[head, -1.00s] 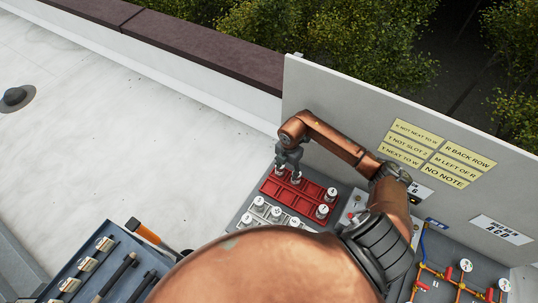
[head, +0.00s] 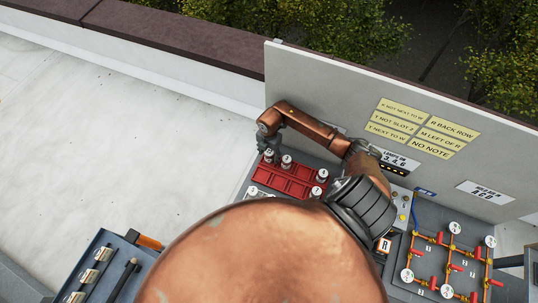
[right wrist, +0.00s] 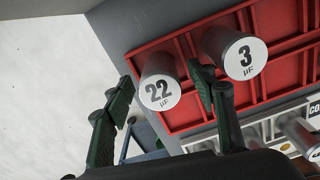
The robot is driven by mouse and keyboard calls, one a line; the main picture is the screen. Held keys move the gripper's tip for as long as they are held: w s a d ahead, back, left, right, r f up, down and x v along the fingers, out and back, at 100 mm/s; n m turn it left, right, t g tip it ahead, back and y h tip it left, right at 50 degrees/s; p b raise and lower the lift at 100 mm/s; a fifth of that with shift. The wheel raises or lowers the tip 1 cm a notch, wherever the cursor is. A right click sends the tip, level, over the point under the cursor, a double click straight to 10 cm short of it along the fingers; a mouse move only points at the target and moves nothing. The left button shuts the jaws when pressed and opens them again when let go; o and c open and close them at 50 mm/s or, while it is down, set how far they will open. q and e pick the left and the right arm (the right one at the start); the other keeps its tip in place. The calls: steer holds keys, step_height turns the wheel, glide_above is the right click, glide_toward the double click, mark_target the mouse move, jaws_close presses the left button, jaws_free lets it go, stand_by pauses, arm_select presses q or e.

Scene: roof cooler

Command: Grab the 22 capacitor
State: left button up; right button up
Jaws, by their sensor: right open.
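The 22 capacitor (right wrist: 161,92) is a silver cylinder with a white "22 µF" top. It stands in the left end of the red rack (right wrist: 275,92). My right gripper (right wrist: 163,80) is open, with one dark green finger on each side of the 22 capacitor. The right finger is between it and the 3 capacitor (right wrist: 245,58). Whether either finger touches it I cannot tell. In the head view my right gripper (head: 268,146) is at the left end of the red rack (head: 285,181), and its fingers are partly hidden. My left gripper is not in view.
Another capacitor (head: 322,175) stands at the rack's right end. Silver capacitors (head: 252,191) stand in a grey rack in front. A panel with yellow notes (head: 428,126) rises behind. Pipes with gauges (head: 452,255) are at right, and a tool tray (head: 95,268) is at lower left.

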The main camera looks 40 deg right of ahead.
steer(key=shift+f, duration=0.25)
steer(key=shift+c, duration=0.6)
steer(key=c, duration=1.2)
steer(key=shift+r, duration=0.1)
